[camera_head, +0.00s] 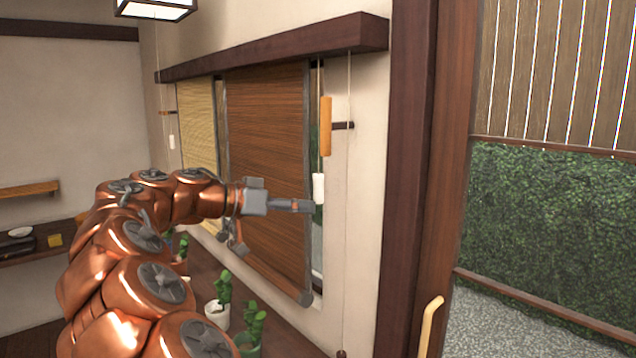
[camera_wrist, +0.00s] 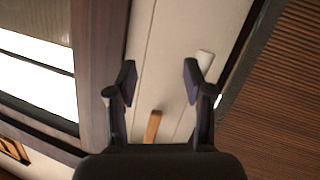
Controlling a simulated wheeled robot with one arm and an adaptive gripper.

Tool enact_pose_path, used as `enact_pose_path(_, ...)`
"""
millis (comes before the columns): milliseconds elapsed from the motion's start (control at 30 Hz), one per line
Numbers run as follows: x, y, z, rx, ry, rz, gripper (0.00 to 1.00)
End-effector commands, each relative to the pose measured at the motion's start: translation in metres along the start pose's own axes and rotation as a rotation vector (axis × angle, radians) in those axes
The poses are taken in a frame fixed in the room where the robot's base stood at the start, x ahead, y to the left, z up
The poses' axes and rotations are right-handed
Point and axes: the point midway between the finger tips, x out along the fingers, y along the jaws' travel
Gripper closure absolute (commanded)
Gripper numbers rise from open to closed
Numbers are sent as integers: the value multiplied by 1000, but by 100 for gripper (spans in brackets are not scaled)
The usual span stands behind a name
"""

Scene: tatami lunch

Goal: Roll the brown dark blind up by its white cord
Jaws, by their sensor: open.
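The brown dark blind (camera_head: 265,150) hangs down over the window in the head view; its slats also show at the right of the wrist view (camera_wrist: 275,110). A white cord pull (camera_head: 318,187) hangs by the blind's right edge. In the wrist view the white pull (camera_wrist: 205,60) is just beyond the right fingertip, outside the gap between the fingers. My gripper (camera_head: 305,206) is beside the blind near this pull; in the wrist view my gripper (camera_wrist: 159,82) is open and empty. I cannot tell the depth between fingers and pull.
A wooden pull (camera_head: 326,126) hangs near the white one and shows low in the wrist view (camera_wrist: 152,126). A dark bracket (camera_head: 343,126) sticks out by another cord (camera_head: 347,220). Potted cacti (camera_head: 220,310) stand below. A dark door post (camera_head: 415,150) is at right.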

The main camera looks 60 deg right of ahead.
Motion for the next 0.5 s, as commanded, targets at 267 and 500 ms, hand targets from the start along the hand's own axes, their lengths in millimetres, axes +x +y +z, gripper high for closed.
enact_pose_path(267, -1, -50, -33, 221, 189, 22, 49)
enact_pose_path(500, 3, -59, -40, 276, 227, 16, 49)
